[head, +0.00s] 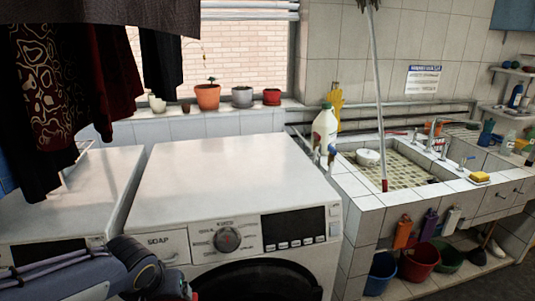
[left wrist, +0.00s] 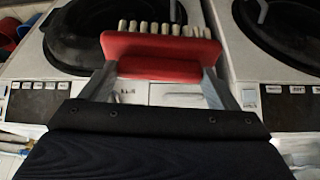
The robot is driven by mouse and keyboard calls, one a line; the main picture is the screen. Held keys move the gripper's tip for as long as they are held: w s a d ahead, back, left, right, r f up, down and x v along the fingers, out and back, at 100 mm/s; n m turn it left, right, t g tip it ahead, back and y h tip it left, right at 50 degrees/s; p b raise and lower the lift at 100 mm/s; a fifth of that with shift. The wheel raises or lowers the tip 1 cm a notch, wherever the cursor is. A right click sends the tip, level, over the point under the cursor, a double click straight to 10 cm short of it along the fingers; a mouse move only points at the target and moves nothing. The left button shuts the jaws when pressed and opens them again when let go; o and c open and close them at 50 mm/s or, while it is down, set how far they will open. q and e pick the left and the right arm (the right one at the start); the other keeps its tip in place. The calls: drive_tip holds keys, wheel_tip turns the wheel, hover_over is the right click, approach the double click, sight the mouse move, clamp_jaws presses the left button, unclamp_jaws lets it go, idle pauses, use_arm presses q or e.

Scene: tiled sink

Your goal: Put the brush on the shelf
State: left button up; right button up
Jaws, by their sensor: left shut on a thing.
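The brush (left wrist: 160,48) is red with a row of pale bristles, seen in the left wrist view. My left gripper (left wrist: 160,70) is shut on its red body, one finger on each side. In the head view my left arm comes in at the bottom left, in front of the washing machines, and the gripper itself is mostly out of frame. A wall shelf (head: 513,72) is at the far right above the sink, with small things on it. My right gripper is not in view.
A white washing machine (head: 225,175) with a bare top fills the middle, another machine (head: 75,190) beside it. The tiled sink (head: 370,203) is at right, with a leaning pole (head: 379,100) and a bottle (head: 324,125). Dark clothes (head: 70,90) hang at upper left.

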use_arm(q)
drive_tip(key=w+d+f+m, duration=0.1)
drive_tip(key=w+d+f, duration=0.1)
drive_tip(key=w+f, duration=0.7)
drive_tip(key=s+f, duration=0.6)
drive_tip(key=f, duration=0.1)
drive_tip(key=shift+f, duration=0.2)
drive_tip(key=shift+d, duration=0.1)
